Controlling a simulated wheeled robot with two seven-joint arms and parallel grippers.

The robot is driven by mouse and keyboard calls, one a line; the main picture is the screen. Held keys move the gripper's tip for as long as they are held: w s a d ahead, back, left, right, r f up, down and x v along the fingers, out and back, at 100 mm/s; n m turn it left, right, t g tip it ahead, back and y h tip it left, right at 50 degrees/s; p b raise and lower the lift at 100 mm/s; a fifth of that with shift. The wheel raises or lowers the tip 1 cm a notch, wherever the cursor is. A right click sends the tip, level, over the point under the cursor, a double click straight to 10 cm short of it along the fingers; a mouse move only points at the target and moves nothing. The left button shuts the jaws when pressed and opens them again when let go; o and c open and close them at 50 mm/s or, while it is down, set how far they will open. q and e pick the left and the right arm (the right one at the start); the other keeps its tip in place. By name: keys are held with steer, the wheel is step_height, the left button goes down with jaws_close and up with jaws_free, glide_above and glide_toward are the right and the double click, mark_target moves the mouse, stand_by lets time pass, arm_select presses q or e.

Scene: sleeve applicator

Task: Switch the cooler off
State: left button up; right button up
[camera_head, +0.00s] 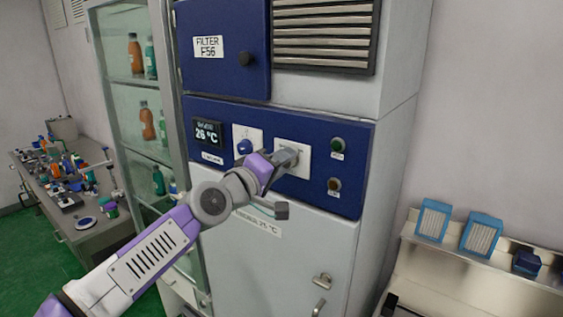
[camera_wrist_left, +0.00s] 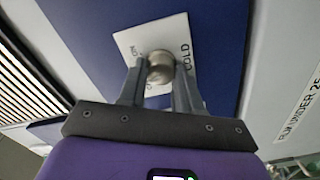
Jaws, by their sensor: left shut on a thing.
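The cooler is a tall grey cabinet (camera_head: 300,250) with a blue control panel (camera_head: 352,158). Its display (camera_head: 207,132) reads 26 °C. A white switch plate (camera_head: 303,150) sits right of a blue knob (camera_head: 245,146). In the left wrist view the plate (camera_wrist_left: 180,38) bears a round metal knob (camera_wrist_left: 160,62) and lettering including "COLD" and what looks like "ON". My left gripper (camera_head: 286,160) reaches the plate and is shut on the metal knob, a finger on each side. The gripper hides the knob in the head view. My right gripper is not in view.
A green lamp (camera_head: 338,144) and a dark reddish lamp (camera_head: 334,184) are on the panel's right. A glass-fronted bottle cabinet (camera_head: 176,100) stands left, by a cluttered bench (camera_head: 100,230). Blue-framed filters (camera_head: 433,220) stand on a shelf at right.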

arm_select(q)
steer(key=shift+n, duration=1.9)
steer(key=o, duration=1)
steer(key=shift+o, duration=0.2)
steer(key=b+v, duration=0.3)
steer(key=v, duration=0.4)
steer(key=shift+s+a, duration=0.2)
steer(key=shift+a, duration=0.05)
steer(key=shift+f, duration=0.1)
